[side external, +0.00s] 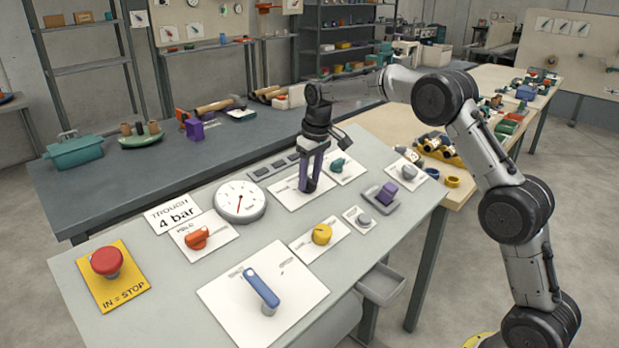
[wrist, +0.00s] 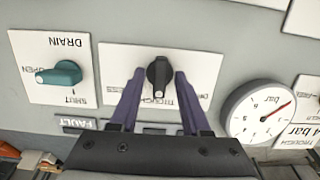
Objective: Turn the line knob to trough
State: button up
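The line knob (wrist: 159,76) is black and sits on a white plate (wrist: 205,70) in the wrist view. Its long axis runs up and down in that picture. An upside-down word on its plate, partly hidden, seems to be TROUGH. My gripper (wrist: 160,76) has purple fingers, one on each side of the knob, with a visible gap on both sides.
A teal drain knob (wrist: 60,74) is beside it; a round gauge (side external: 240,201) is on the other side.

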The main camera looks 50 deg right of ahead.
aim_at(316, 185)
jog(key=shift+r, duration=0.1)
notch_tip(316, 185, up, 13)
jog(key=s, duration=0.2)
jog(key=shift+r, duration=0.2)
dwell(0.3)
